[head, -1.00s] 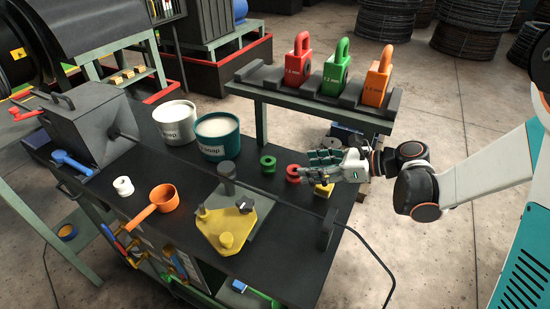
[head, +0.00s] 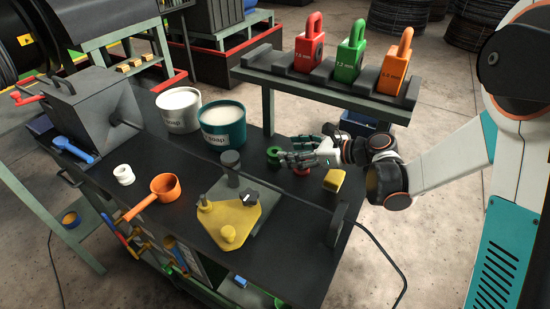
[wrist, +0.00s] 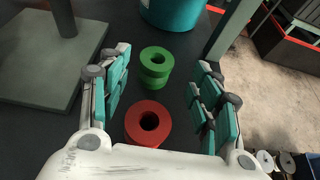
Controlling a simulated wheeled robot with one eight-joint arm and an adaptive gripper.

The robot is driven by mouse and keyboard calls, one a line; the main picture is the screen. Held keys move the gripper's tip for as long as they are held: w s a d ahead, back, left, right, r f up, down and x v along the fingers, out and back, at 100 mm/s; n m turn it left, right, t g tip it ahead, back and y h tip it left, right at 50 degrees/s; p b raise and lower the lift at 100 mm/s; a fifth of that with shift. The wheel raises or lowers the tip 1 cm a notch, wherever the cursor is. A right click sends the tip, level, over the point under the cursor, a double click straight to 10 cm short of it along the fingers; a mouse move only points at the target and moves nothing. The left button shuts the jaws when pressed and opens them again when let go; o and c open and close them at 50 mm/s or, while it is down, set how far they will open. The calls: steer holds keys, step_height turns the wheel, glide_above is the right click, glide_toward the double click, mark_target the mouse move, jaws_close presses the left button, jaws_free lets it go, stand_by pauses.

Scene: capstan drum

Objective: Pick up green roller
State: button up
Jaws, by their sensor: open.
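The green roller (head: 273,154) stands upright on the dark bench top, its hole facing up. In the wrist view the green roller (wrist: 155,65) lies ahead, between the lines of my two fingers and near their tips. My gripper (head: 300,155) is open and empty, low over the bench; its spread fingers also show in the wrist view (wrist: 162,75). A red roller (wrist: 148,122) sits between the fingers, closer to the palm. In the head view the red roller (head: 301,170) is partly hidden under my gripper.
A teal tub (head: 223,125) stands behind the rollers, with a white tub (head: 178,110) beside it. A grey post on a plate (head: 231,165) stands left. A rack (head: 325,88) with red, green and orange blocks overhangs behind. A yellow block (head: 334,180) lies right.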

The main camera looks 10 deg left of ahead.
mark_target(272, 151)
steer(key=x, duration=0.2)
steer(key=b+x, duration=0.1)
steer(key=x, duration=0.1)
steer(key=shift+s+f, duration=0.25)
steer(key=shift+w+a+b, duration=0.15)
steer(key=shift+a+b, duration=0.1)
steer(key=shift+b, duration=0.05)
steer(key=c, duration=1.2)
steer(key=shift+o, duration=0.2)
steer(key=shift+r, duration=0.15)
